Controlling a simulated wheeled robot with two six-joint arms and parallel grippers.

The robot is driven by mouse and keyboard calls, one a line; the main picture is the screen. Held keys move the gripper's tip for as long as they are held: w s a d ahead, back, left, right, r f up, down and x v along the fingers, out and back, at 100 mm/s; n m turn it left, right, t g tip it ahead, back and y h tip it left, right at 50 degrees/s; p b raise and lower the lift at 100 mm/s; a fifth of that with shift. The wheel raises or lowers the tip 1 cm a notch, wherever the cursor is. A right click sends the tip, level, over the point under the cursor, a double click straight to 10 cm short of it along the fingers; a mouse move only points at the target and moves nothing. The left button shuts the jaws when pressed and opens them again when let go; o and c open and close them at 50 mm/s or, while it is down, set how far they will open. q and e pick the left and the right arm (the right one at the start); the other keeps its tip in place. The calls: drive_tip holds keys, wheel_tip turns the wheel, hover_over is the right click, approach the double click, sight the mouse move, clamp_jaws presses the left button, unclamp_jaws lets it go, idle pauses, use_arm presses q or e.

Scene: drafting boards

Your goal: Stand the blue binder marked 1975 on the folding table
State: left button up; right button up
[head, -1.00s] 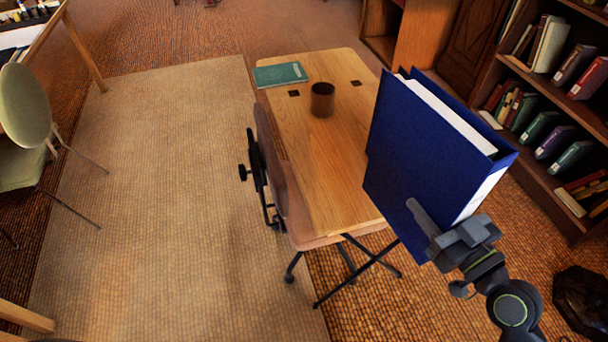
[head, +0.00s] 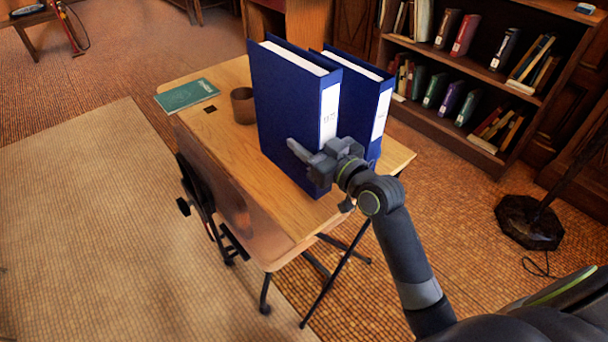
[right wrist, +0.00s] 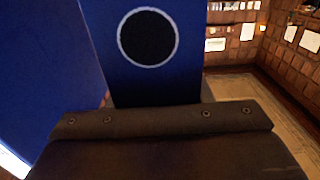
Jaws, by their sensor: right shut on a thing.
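My right gripper (head: 314,158) is shut on a blue binder (head: 285,110) by its lower spine edge; one finger lies across its near side. This binder is upright over the folding table (head: 236,165), and its white spine label carries small print that seems to read 1975. Its base looks at or very near the tabletop; contact is unclear. A second blue binder (head: 378,100) stands upright just to its right, with a narrow gap. In the right wrist view, a blue spine (right wrist: 185,75) with a round dark hole is right ahead. My left gripper is out of view.
A brown mug (head: 243,106) stands left of the held binder, with a green book (head: 187,95) lying beyond it. A chair (head: 215,200) is at the table's left side. A bookcase (head: 480,90) and a dark lamp base (head: 528,222) are at the right.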

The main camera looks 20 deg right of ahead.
wheel_tip(320, 180, down, 5)
drive_tip(key=shift+f+b, duration=0.2)
drive_tip(key=shift+b, duration=0.6)
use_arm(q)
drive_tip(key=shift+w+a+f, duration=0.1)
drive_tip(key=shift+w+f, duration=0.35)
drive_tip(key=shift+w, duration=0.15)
use_arm(e)
drive_tip(key=shift+f, duration=0.4)
drive_tip(key=o, duration=1.4)
drive_tip(key=shift+f, duration=0.1)
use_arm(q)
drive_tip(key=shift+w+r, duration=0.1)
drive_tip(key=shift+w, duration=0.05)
